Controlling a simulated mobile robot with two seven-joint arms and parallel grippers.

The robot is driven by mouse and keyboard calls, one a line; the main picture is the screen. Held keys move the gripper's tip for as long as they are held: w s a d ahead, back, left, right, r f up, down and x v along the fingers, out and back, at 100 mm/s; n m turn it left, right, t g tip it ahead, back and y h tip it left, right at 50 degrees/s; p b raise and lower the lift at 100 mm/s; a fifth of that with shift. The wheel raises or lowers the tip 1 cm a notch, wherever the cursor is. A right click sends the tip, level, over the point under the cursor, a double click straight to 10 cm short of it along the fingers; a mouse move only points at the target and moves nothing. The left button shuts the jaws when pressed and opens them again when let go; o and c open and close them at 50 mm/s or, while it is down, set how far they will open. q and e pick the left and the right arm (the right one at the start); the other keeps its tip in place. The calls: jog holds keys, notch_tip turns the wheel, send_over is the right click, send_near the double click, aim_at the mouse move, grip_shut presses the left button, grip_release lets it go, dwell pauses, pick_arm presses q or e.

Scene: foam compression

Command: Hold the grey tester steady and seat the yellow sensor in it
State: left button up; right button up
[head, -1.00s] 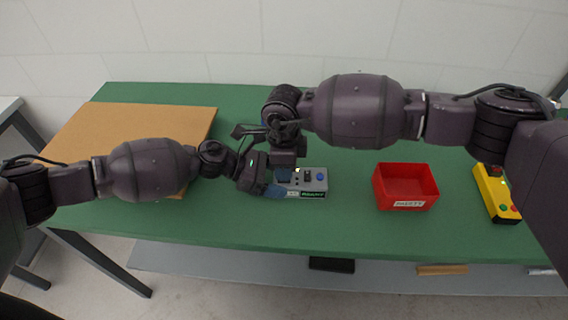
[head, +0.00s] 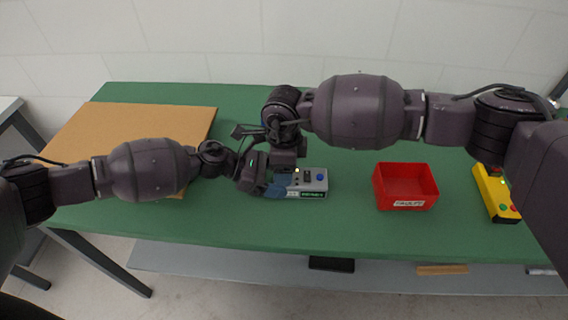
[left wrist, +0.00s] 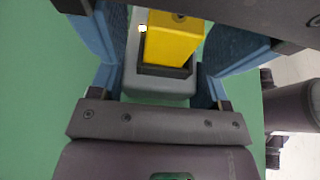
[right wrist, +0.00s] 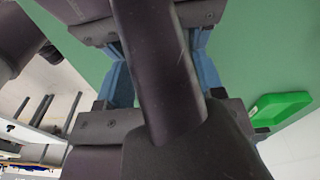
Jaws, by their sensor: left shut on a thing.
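The grey tester (head: 318,186) sits on the green table, with a blue button and a green display strip at its front. My left gripper (left wrist: 165,85) is shut on it, with one blue finger along each side. The yellow sensor (left wrist: 172,38) stands in the tester's dark socket in the left wrist view; I cannot tell how deep it sits. In the head view the sensor is hidden by my arms.
A red bin (head: 405,200) stands to the right of the tester. A yellow box with buttons (head: 494,195) lies at the far right. A brown board (head: 80,127) covers the table's left. A green bin (right wrist: 278,108) shows in the right wrist view. The table in front of the tester is clear.

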jog(key=shift+s+f, duration=0.1)
jog(key=shift+f, duration=0.05)
notch_tip(320, 180, up, 6)
jog(key=shift+r, duration=0.2)
jog(key=m, duration=0.5)
jog(key=shift+s+r, duration=0.1)
jog(key=shift+s, duration=0.2)
jog(key=m, duration=0.1)
jog(key=r+m, duration=0.1)
jog(key=m, duration=0.1)
jog(key=shift+s+r, duration=0.15)
jog(key=shift+r+m, duration=0.25)
jog(key=shift+m, duration=0.15)
jog(key=r, duration=0.1)
jog(key=r+m, duration=0.1)
jog(key=r, duration=0.1)
jog(key=shift+w+m, duration=0.3)
jog(key=shift+w+r, duration=0.3)
jog(key=shift+r, duration=0.45)
